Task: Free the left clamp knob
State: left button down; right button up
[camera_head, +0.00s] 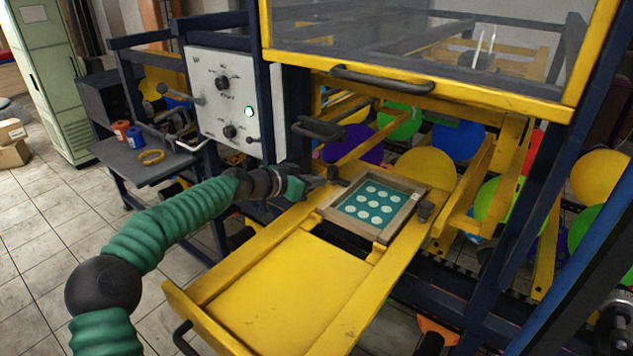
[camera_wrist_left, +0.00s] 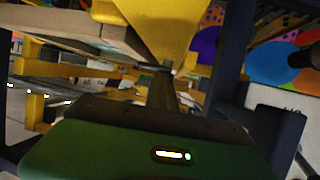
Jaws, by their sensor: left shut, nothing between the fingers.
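A wood-framed screen (camera_head: 406,220) with pale dots on teal lies on the yellow sliding tray (camera_head: 290,300). The left clamp knob (camera_head: 334,173) is a small dark knob at the frame's far left corner. The right clamp knob (camera_head: 425,210) is dark and stands at the frame's right side. My left gripper (camera_head: 318,183) is shut and empty, its fingertips close beside the left knob; contact cannot be told. In the left wrist view the shut fingers (camera_wrist_left: 163,88) point toward a yellow part (camera_wrist_left: 150,28) and a wooden edge (camera_wrist_left: 75,30). The knob is not clear there.
A control panel (camera_head: 222,100) stands left of the tray, above my forearm. A yellow-framed clear guard with a black handle (camera_head: 385,82) hangs over the tray's back. Several balloons (camera_head: 460,138) are behind. The tray's front is bare.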

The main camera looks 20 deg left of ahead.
dwell(0.4)
pick_arm(q)
jog(key=c, duration=1.1)
grip_release()
jog(key=shift+o, duration=0.2)
jog(key=b+v, duration=0.3)
jog(key=v, duration=1.3)
jog(key=shift+s+a, duration=0.25)
jog(key=shift+r, duration=0.1)
